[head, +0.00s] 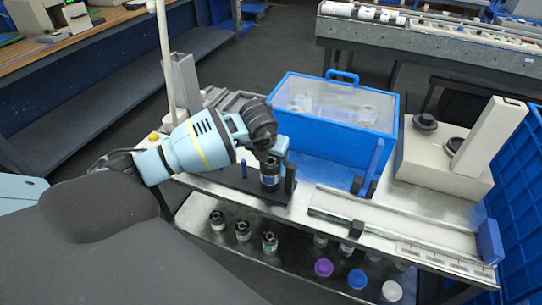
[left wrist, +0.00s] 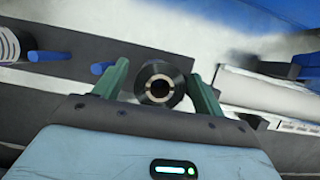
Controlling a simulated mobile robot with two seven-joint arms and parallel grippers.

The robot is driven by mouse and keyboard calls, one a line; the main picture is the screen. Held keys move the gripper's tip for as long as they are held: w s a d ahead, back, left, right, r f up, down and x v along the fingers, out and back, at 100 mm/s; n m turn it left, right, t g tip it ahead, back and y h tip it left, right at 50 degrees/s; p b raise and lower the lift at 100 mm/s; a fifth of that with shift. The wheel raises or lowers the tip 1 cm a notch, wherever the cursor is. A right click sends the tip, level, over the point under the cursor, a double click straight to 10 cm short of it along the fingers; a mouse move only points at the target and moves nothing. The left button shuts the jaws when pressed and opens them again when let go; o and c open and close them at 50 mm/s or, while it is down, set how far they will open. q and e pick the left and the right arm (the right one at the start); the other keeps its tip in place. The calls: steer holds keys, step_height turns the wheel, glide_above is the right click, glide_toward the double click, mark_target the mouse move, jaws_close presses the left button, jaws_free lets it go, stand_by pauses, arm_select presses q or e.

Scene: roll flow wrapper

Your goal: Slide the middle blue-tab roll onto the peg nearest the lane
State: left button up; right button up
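A dark roll (head: 270,178) with a pale blue-grey band stands upright at the lane-side end of the black peg base (head: 226,180). In the left wrist view its end (left wrist: 158,84) faces me, with a pale notched ring around a dark hole. Any peg under it is hidden. My left gripper (head: 272,158) is at the top of this roll. In the left wrist view the fingers (left wrist: 158,75) stand on both sides of it, with a visible gap on the left. My right gripper is out of view.
The metal lane (head: 390,222) lies to the right of the base, past a dark upright block (head: 290,180). A blue bin (head: 340,118) stands behind. Several dark rolls (head: 243,230) and coloured-top items (head: 357,279) are on the lower shelf. A pale machine (head: 445,165) stands at right.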

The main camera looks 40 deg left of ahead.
arm_select(q)
steer(key=shift+o, duration=0.4)
steer(key=shift+d, duration=0.15)
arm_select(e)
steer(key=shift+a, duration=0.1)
arm_select(q)
steer(key=shift+d+f, duration=0.15)
steer(key=v, duration=0.7)
steer(key=shift+w, duration=0.1)
steer(key=shift+s+a+r, duration=0.25)
steer(key=shift+a+r, duration=0.05)
steer(key=shift+r, duration=0.2)
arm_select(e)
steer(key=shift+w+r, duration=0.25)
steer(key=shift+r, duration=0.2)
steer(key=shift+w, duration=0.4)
